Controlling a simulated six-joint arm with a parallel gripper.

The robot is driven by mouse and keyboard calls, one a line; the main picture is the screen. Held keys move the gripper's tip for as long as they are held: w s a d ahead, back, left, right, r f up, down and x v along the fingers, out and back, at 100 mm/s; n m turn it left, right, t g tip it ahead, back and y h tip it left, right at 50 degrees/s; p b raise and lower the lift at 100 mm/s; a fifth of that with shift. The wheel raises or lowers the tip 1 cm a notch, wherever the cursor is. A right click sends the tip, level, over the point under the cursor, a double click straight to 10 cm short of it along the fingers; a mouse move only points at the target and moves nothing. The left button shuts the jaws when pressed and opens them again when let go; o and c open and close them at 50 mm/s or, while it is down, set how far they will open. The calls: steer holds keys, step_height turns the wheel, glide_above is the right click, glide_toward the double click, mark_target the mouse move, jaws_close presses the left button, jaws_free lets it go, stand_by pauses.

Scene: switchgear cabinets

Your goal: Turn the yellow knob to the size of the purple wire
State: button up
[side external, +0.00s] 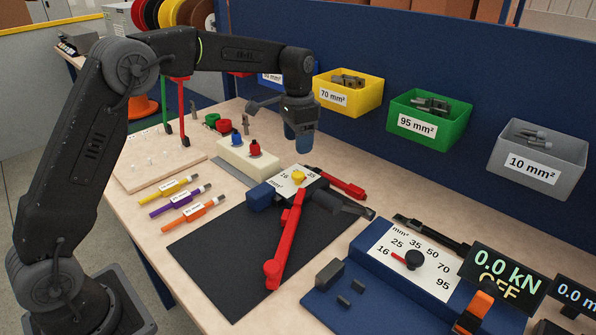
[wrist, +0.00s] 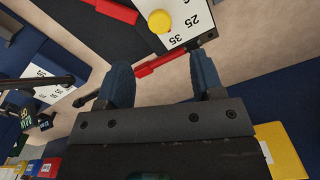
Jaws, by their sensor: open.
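The yellow knob (side external: 299,176) sits on a white dial plate on the red-handled crimping tool (side external: 285,235). "16" and "35" are readable on the plate. In the wrist view the yellow knob (wrist: 160,21) is at the top, near "25" and "35"; its pointing direction is unclear. The purple wire (side external: 174,205) lies between a yellow and an orange wire; its label is too small to read. My gripper (side external: 299,147) is above and behind the knob, apart from it. Its blue fingers (wrist: 162,78) are spread and empty.
A cream block with red and blue buttons (side external: 248,158) stands left of the tool. Yellow (side external: 365,98), green (side external: 420,130) and grey (side external: 563,174) bins hang on the blue back panel. A blue press with a black knob (side external: 412,259) is at front right. A dark mat (side external: 225,250) has free room.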

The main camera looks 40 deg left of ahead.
mark_target(298, 174)
step_height(298, 174, down, 10)
steer(key=shift+r, duration=0.25)
steer(key=c, duration=0.9)
